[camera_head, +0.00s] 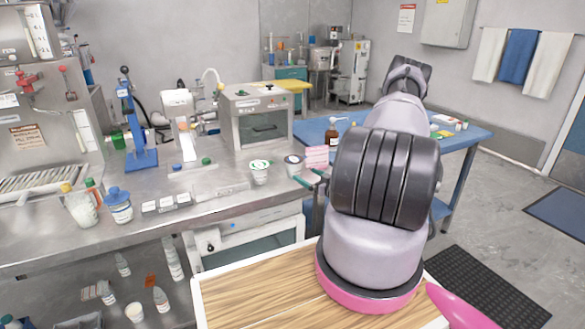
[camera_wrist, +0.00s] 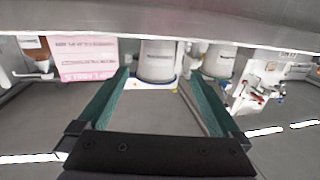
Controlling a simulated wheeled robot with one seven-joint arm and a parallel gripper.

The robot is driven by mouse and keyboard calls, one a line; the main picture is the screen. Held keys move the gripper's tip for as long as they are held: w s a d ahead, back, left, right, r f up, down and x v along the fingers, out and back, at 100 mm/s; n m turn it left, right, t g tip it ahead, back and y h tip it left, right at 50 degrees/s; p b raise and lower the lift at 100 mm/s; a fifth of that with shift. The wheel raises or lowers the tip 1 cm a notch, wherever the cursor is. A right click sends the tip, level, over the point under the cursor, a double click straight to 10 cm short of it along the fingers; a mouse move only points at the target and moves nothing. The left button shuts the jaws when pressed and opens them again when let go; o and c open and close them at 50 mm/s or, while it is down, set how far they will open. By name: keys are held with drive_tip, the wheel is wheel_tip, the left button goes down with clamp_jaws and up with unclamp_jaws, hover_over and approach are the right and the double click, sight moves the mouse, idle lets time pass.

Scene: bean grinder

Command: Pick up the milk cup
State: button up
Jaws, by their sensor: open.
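Two white cups stand near the front edge of the metal counter. One has a green-marked top (camera_head: 259,174), and the other has a dark-marked top (camera_head: 293,166). I cannot read which one is the milk cup. My gripper (camera_head: 311,177) is just right of the dark-topped cup, with its green fingers open. In the wrist view, which looks upside down, one cup (camera_wrist: 156,60) is lined up between the open fingertips (camera_wrist: 157,76), apparently just beyond them. The second cup (camera_wrist: 219,62) is to the right, outside the fingers. Nothing is held.
A pink box or stack (camera_head: 317,157) stands close beside the dark-topped cup and shows at left in the wrist view (camera_wrist: 82,58). A grey oven-like machine (camera_head: 256,118) stands behind the cups. A blue table (camera_head: 464,136) is at right.

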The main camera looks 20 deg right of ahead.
sight(294, 166)
drive_tip(key=x, duration=0.9)
drive_tip(key=shift+w+d+r, duration=0.1)
drive_tip(key=shift+w+d, duration=0.15)
drive_tip(key=c, duration=1.4)
